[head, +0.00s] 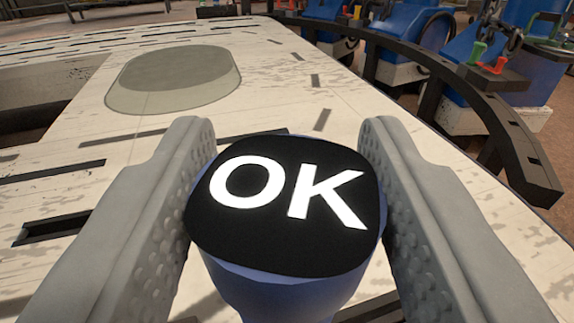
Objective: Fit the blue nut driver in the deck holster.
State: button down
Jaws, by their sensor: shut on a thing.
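My gripper (284,140) is shut on the blue nut driver (285,285), with one grey, dimpled finger on each side of its handle. The handle's flat black end cap, marked "OK" in white, faces the camera. The blue body shows below the cap, and the rest of the tool is hidden beneath it. I cannot make out the deck holster in this view.
A pale, worn deck (300,80) with dark slots spreads ahead and left. A grey-green oval (175,78) lies on it. A dark curved rail (470,100) borders the right side, with blue machines (525,70) beyond.

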jog(key=shift+f, duration=0.85)
jog(key=c, duration=0.7)
grip_release()
jog(key=shift+f, duration=0.1)
jog(key=shift+o, duration=0.2)
jog(key=shift+s, duration=0.1)
jog(key=s, duration=1.7)
jog(key=shift+s, duration=0.15)
jog(key=shift+d, duration=0.1)
